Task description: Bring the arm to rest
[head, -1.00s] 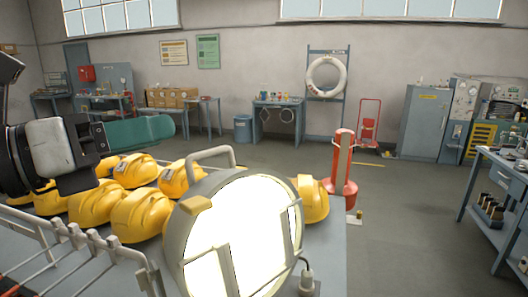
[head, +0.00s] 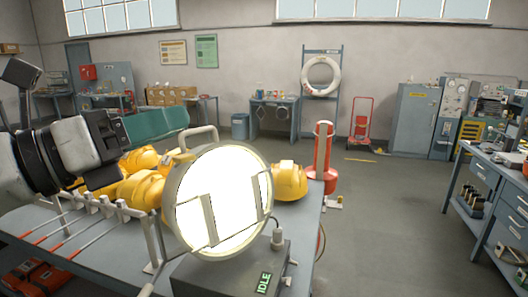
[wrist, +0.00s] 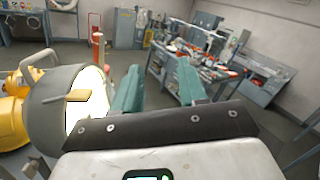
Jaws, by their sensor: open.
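My gripper (head: 155,125) is at the left of the head view, raised over the table with the yellow helmets, its green fingers pointing right. In the wrist view my gripper (wrist: 160,92) shows two green fingers spread apart with nothing between them. The arm behind it enters from the left edge. A round lit lamp (head: 222,200) with a carrying handle stands on the table in front of and below the fingers. In the wrist view the lamp (wrist: 60,100) is just left of the fingers. I cannot tell whether they touch.
Yellow helmets (head: 143,190) crowd the table (head: 95,262) behind the lamp. A wire rack (head: 100,215) is at its front left. A box reading IDLE (head: 215,277) sits by the lamp. A red cylinder (head: 322,165) stands beyond. Open floor (head: 390,220) lies between table and right-hand workbench (head: 490,185).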

